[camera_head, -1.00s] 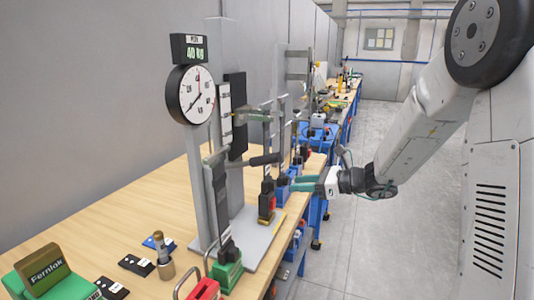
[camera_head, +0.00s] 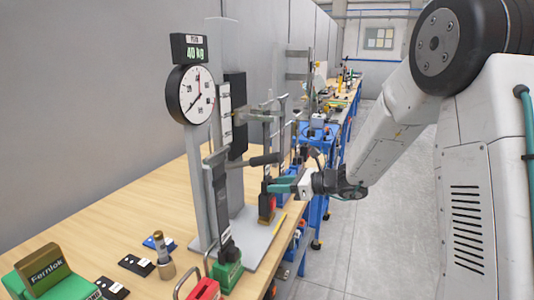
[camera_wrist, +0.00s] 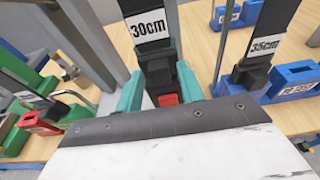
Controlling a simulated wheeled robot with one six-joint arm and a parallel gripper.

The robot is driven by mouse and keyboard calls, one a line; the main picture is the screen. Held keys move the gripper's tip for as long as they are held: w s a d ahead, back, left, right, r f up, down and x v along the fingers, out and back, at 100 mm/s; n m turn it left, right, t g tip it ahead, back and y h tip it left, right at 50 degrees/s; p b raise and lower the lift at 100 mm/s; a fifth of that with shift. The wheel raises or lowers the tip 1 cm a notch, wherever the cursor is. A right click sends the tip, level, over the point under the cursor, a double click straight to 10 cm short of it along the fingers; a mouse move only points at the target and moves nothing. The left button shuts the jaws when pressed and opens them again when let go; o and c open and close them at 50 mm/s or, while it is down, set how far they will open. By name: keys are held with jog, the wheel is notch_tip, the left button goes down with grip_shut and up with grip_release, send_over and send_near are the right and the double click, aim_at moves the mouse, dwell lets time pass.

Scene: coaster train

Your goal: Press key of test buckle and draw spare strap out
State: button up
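A black buckle with a red key (camera_wrist: 167,99) stands upright at the bench edge, with a black strap labelled 30cm (camera_wrist: 150,27) rising from it. In the head view this buckle (camera_head: 267,210) is just left of my gripper (camera_head: 282,186). In the wrist view the teal fingers of my gripper (camera_wrist: 159,85) are apart, one on each side of the buckle. I cannot tell whether they touch it. The lower part of the buckle is hidden behind my gripper body. A second strap, labelled 35cm (camera_wrist: 265,43), runs into a blue-based buckle (camera_wrist: 250,80) to the right.
A grey test stand with a dial gauge (camera_head: 192,95) reading 40 kg rises left of my gripper. Its lever handle (camera_head: 266,160) juts out close above. The aisle floor is clear.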

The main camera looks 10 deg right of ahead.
grip_shut()
jog(key=shift+r, duration=2.6)
